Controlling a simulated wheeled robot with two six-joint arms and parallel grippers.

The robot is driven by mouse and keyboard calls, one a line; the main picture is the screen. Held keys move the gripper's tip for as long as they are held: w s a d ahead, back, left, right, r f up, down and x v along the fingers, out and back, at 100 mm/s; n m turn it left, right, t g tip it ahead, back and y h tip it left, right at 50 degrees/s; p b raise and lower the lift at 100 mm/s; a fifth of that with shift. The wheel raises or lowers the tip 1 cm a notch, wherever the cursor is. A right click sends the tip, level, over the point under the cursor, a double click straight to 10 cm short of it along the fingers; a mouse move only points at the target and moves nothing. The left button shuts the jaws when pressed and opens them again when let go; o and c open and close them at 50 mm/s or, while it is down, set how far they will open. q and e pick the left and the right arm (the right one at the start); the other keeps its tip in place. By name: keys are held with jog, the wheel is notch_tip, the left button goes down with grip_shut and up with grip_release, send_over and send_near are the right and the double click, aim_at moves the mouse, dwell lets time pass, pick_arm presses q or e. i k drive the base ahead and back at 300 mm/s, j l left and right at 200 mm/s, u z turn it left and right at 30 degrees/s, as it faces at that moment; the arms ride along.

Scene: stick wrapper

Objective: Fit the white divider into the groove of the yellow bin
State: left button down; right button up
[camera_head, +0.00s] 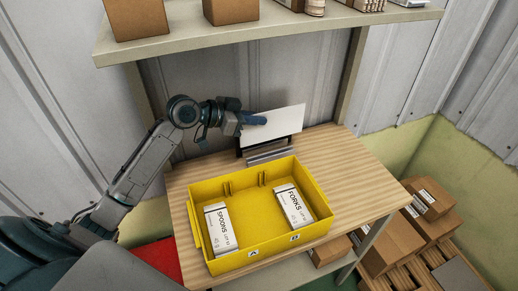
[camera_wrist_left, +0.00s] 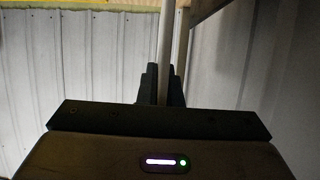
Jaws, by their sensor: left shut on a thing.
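The yellow bin (camera_head: 252,257) stands on the wooden table. Groove ribs (camera_head: 262,178) show on its inner back wall, near the middle. A white box marked SPOONS (camera_head: 219,229) lies in the left part, over label A, and one marked FORKS (camera_head: 294,206) lies in the right part, over label B. My left gripper (camera_head: 256,119) is shut on the white divider (camera_head: 285,122) and holds it above and behind the bin. In the left wrist view the divider (camera_wrist_left: 165,45) shows edge-on between the fingers (camera_wrist_left: 163,84). My right gripper is not in view.
A dark stand with a grey slotted part (camera_head: 270,153) sits behind the bin, below the divider. A shelf (camera_head: 270,37) with cardboard boxes hangs above. The table (camera_head: 365,172) is clear to the bin's right. Cartons (camera_head: 405,235) are stacked at the lower right.

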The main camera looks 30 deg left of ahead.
aim_at(271, 214)
jog(key=k+l, duration=0.5)
jog(key=k, duration=0.15)
jog(key=k+l, duration=0.45)
jog(key=k, duration=0.25)
